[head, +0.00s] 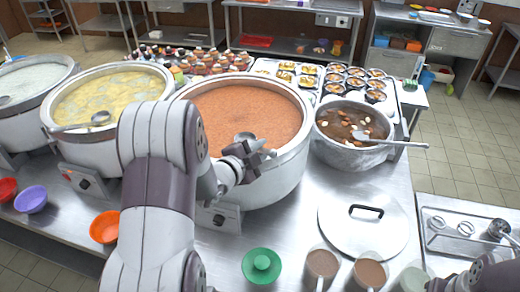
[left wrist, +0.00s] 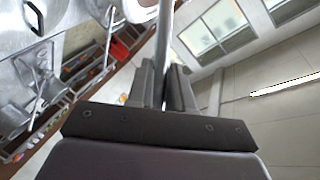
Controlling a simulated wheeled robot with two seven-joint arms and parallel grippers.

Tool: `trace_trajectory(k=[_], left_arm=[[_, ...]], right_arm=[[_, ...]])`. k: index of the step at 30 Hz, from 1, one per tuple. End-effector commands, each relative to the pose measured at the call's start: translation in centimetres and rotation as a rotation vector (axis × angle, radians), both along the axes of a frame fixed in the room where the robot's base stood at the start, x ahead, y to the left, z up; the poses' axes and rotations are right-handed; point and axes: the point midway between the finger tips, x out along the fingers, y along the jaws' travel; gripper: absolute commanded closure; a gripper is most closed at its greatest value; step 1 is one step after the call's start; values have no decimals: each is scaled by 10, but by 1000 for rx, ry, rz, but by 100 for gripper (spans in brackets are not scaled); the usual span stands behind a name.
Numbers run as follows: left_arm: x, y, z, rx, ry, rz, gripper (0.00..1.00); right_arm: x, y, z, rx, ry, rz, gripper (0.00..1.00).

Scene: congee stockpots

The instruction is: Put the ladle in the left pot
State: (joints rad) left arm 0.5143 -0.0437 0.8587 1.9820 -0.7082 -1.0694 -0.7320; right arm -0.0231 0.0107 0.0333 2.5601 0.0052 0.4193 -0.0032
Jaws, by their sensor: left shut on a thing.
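My left gripper (head: 256,152) is at the front right part of the large pot of reddish-brown congee (head: 243,108). In the left wrist view it is shut on a thin metal handle (left wrist: 164,40), which appears to be the ladle's. In the head view a small metal bowl-like end (head: 245,136) shows by the fingers, over the congee; my arm hides part of the pot. To its left stand a pot of yellow congee (head: 55,137) with a ladle (head: 100,118) and, at the far left, a pot of white congee (head: 15,125).
A smaller pot of dark brown stew (head: 345,155) with a ladle (head: 390,143) stands right. A lid (head: 350,235), green bowl (head: 262,266) and filled cups (head: 321,264) lie in front. Orange (head: 105,227) and purple (head: 31,199) bowls sit at the left.

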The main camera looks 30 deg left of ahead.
Motion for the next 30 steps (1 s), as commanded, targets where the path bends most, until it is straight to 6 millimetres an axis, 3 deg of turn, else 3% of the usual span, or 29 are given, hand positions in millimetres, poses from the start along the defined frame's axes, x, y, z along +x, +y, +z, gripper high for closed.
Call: trace_trajectory(k=[18, 19, 21, 30], left_arm=[[1, 0, -7, 0, -1, 1, 100], [1, 0, -6, 0, -1, 1, 73], [1, 0, -6, 0, -1, 1, 50], [0, 0, -6, -1, 1, 0, 50]], right_arm=[[0, 0, -8, 0, 0, 0, 57], [0, 0, -8, 0, 0, 0, 57], [0, 0, -7, 0, 0, 0, 57], [0, 0, -8, 0, 0, 0, 57]])
